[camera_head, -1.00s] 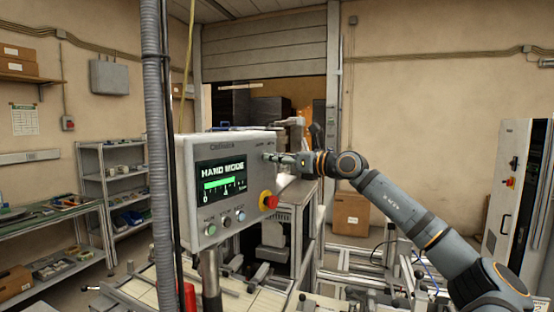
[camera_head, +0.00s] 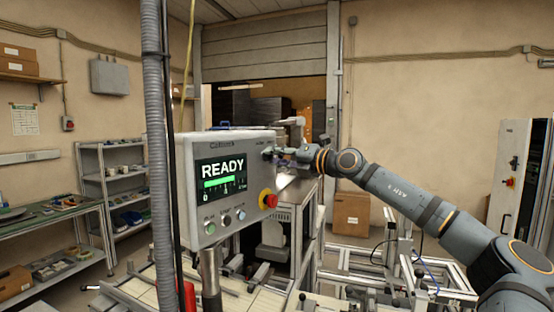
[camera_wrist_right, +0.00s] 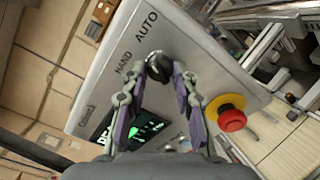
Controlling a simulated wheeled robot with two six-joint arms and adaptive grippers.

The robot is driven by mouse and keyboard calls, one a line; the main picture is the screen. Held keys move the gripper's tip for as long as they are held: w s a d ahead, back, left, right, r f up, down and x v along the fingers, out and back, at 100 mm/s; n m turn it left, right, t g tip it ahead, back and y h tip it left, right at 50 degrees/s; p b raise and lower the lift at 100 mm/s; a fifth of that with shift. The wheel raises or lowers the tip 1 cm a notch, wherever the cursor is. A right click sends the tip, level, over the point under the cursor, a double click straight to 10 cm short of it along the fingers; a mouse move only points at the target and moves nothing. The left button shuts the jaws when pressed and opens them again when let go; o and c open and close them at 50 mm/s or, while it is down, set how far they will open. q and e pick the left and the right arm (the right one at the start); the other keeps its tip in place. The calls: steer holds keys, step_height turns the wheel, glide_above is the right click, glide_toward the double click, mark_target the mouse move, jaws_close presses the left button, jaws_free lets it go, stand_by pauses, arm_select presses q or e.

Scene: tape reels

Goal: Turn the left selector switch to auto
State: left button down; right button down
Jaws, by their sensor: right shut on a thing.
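The grey control panel (camera_head: 236,200) stands left of centre in the head view; its screen (camera_head: 223,172) reads READY. In the right wrist view, the black selector knob (camera_wrist_right: 157,66) sits beside the labels HAND (camera_wrist_right: 124,61) and AUTO (camera_wrist_right: 147,24). My right gripper (camera_wrist_right: 157,72) has its fingertips around the knob and is shut on it. In the head view the gripper (camera_head: 272,153) is at the panel's upper right and covers the knob. The knob's exact pointing direction is hard to tell. My left gripper is not in view.
A red emergency stop on a yellow base (camera_head: 268,200) sits low on the panel's right side and shows in the wrist view (camera_wrist_right: 228,116). Several small buttons (camera_head: 226,219) line the panel's bottom. A grey hose (camera_head: 160,150) hangs left of the panel.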

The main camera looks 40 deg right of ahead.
steer(key=shift+m, duration=1.3)
steer(key=c, duration=1)
jaws_free()
steer(key=shift+c, duration=0.2)
